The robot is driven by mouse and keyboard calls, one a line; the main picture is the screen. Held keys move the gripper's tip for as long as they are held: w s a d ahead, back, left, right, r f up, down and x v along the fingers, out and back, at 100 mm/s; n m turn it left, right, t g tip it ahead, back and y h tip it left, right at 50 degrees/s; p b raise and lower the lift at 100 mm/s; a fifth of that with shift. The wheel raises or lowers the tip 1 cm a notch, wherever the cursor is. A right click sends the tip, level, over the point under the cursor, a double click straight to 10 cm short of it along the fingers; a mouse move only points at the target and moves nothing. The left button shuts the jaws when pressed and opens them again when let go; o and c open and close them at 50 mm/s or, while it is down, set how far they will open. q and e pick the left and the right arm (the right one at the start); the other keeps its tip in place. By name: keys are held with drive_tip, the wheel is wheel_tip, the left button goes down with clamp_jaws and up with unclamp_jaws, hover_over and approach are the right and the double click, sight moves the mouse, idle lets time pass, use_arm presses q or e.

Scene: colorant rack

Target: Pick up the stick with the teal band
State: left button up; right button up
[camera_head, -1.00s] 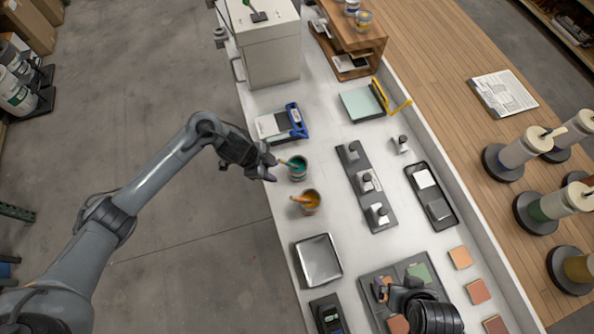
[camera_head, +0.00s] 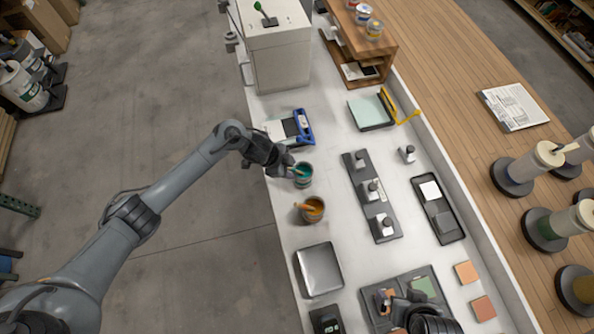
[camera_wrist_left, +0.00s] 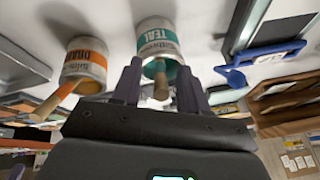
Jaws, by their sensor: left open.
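The teal-labelled can (camera_head: 303,181) stands on the white counter near its left edge. It also shows in the left wrist view (camera_wrist_left: 158,42) with the word TEAL. A wooden stick (camera_wrist_left: 161,84) leans out of it with its end toward my left wrist camera; I cannot make out a band on it. My left gripper (camera_head: 287,164) is open at the can, with one finger on each side of the stick in the left wrist view (camera_wrist_left: 160,90). Contact is not visible. My right gripper (camera_head: 400,299) is over the dark mat; its fingers are unclear.
An orange-labelled can (camera_head: 313,212) with its own stick (camera_wrist_left: 52,104) stands close by. A blue-handled tool (camera_head: 304,127) lies behind the teal can. A grey tray (camera_head: 320,269) and a dark rack (camera_head: 362,190) are to the front and right. Open counter lies between cans and rack.

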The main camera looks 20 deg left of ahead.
sight(297, 172)
use_arm(q)
drive_tip(key=shift+x, duration=1.15)
drive_tip(key=shift+c, duration=0.2)
clamp_jaws()
